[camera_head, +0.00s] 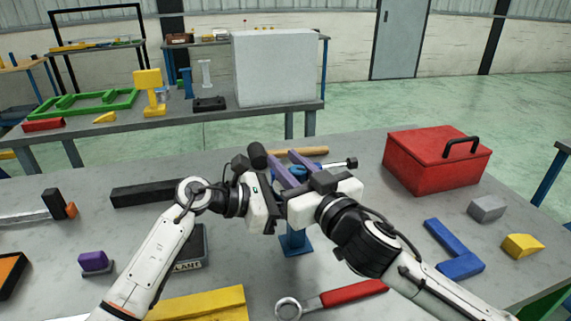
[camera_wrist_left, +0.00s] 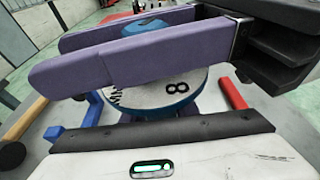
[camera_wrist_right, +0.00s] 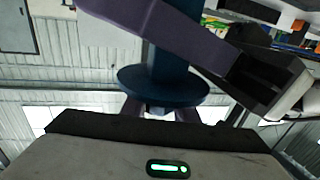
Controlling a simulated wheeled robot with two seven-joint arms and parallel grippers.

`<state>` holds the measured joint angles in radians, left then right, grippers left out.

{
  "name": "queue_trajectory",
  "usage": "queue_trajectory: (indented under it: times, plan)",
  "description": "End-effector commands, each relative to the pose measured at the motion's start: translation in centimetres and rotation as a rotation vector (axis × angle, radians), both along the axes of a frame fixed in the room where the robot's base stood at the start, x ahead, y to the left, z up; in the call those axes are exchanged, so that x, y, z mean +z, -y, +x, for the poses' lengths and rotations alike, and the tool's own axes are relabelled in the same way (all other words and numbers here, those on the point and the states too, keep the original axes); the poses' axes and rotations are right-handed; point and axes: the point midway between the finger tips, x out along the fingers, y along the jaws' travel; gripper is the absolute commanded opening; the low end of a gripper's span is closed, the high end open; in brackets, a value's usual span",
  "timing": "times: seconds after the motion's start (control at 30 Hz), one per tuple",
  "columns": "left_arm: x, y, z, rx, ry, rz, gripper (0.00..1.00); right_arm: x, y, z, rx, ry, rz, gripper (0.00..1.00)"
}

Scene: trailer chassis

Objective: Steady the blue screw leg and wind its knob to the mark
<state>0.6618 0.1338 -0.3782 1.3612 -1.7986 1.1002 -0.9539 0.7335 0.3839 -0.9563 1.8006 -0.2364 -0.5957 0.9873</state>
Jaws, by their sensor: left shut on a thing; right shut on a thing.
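The blue screw leg (camera_head: 295,243) stands upright on the grey table, its base below my two grippers. In the left wrist view its pale dial (camera_wrist_left: 185,92) has a blue rim, a dark 8 and fine tick marks. My left gripper (camera_head: 286,169) has its purple fingers shut on the blue knob (camera_wrist_left: 147,28) above the dial. The fingers hide part of the dial and knob. In the right wrist view my right gripper's purple fingers are shut on the blue column (camera_wrist_right: 174,62), next to the round flange (camera_wrist_right: 162,86). In the head view the grippers hide the upper leg.
A red toolbox (camera_head: 437,162) stands at the back right. A wooden-handled mallet (camera_head: 290,152) lies behind the leg, and a red-handled wrench (camera_head: 350,293) in front. A blue L-shaped piece (camera_head: 452,250) is at right, a black bar (camera_head: 150,193) at left.

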Motion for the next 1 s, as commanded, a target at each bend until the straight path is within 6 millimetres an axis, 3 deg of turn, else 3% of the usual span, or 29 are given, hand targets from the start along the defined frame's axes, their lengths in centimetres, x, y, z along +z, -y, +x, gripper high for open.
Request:
queue_trajectory:
  times: [0.6, 0.63, 0.73, 1.0]
  plan:
    - [0.07, 0.40, -0.28, -0.009, 0.001, -0.002, 0.00, -0.46, 0.13, 0.00, -0.042, -0.012, 0.000, 0.05]
    - [0.07, 0.40, -0.28, -0.009, 0.001, -0.002, 0.00, -0.47, 0.14, 0.00, -0.042, -0.013, 0.000, 0.30]
    - [0.06, 0.34, -0.25, -0.009, 0.001, -0.002, 0.00, -0.43, 0.16, 0.03, -0.042, -0.011, 0.000, 0.46]
    - [0.05, 0.16, -0.11, -0.004, 0.001, -0.001, 0.00, -0.23, 0.24, 0.04, -0.043, -0.007, 0.001, 0.46]
